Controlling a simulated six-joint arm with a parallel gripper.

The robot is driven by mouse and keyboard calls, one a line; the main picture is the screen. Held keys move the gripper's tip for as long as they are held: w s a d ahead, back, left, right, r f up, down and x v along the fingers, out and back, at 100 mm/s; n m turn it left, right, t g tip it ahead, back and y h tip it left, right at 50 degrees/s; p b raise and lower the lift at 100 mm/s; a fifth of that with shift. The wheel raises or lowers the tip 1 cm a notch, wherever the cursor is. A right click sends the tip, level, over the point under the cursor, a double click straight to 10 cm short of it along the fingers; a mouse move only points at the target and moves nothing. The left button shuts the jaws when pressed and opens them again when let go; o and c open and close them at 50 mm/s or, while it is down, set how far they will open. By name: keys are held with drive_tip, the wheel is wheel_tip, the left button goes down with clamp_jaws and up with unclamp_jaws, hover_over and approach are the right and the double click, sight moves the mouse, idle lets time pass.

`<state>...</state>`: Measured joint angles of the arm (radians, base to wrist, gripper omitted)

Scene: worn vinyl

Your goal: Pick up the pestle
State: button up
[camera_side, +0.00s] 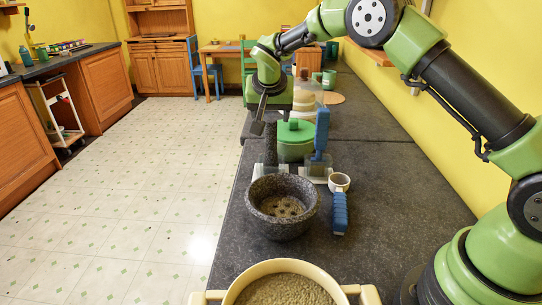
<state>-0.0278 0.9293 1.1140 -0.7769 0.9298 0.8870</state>
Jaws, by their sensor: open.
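A dark speckled stone piece, which looks like the pestle (270,146), stands upright behind the mortar in a pale grey holder (258,172). The speckled stone mortar (263,210) sits on the dark counter with its bowl facing up. A few small dark spots show inside it. My gripper (260,122) points down at the upper left of the pestle, close to its top in the picture. It is open and holds nothing. Whether it touches the pestle or is in front of or behind it, I cannot tell. The pestle's lower end is partly hidden by the mortar and holder.
A blue-handled tool (321,132) stands in a holder right of the pestle. A green-lidded jar (295,148) is behind. A cream pot (237,287) is in front. The right counter is clear.

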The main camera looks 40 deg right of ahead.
sight(271, 122)
drive_tip(key=x, duration=0.5)
drive_tip(key=shift+f, duration=0.4)
drive_tip(key=shift+a, duration=0.1)
clamp_jaws()
